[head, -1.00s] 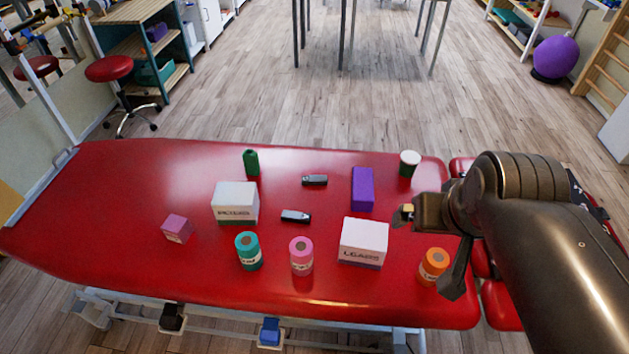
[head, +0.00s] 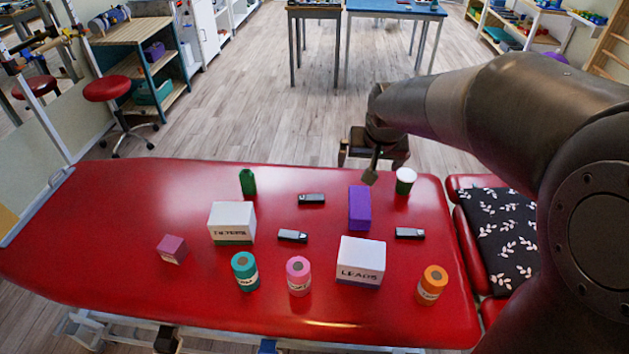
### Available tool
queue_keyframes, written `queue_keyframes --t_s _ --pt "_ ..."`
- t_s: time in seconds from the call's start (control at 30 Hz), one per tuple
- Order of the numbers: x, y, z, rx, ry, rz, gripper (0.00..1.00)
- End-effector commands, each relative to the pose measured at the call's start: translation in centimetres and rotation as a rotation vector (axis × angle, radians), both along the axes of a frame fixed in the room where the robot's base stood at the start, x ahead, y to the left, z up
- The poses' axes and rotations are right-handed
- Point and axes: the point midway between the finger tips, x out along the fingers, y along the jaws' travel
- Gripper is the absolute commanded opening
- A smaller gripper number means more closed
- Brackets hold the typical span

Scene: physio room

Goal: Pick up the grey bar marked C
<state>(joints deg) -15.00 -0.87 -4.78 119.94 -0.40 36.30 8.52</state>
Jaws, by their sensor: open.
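Three small dark grey bars lie flat on the red treatment table (head: 120,225). One bar (head: 311,199) is toward the back, another bar (head: 292,236) is near the middle, and a third bar (head: 409,233) is at the right. Their letters are too small to read, so I cannot tell which is C. My gripper (head: 356,169) is open and empty.
A purple block (head: 359,208) stands between the bars. White boxes (head: 232,222) (head: 361,262), a green bottle (head: 248,182), a pink cube (head: 171,249), and teal (head: 245,271), pink (head: 298,275) and orange (head: 432,284) cylinders stand around. The table's left is clear.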

Motion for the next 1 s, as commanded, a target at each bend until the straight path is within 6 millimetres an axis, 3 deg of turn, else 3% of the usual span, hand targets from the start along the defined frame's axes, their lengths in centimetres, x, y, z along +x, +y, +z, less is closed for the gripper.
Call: queue_keyframes --t_s 0.2,0.5,0.73,1.0 --pt "5.7 4.1 -5.1 -0.011 0.019 0.019 1.00" --pt "11.7 10.0 -13.7 -0.035 0.031 0.047 1.00" --pt "14.2 13.7 -19.8 -0.054 0.032 0.069 1.00" --pt "15.2 15.0 -22.7 -0.061 0.029 0.077 1.00"
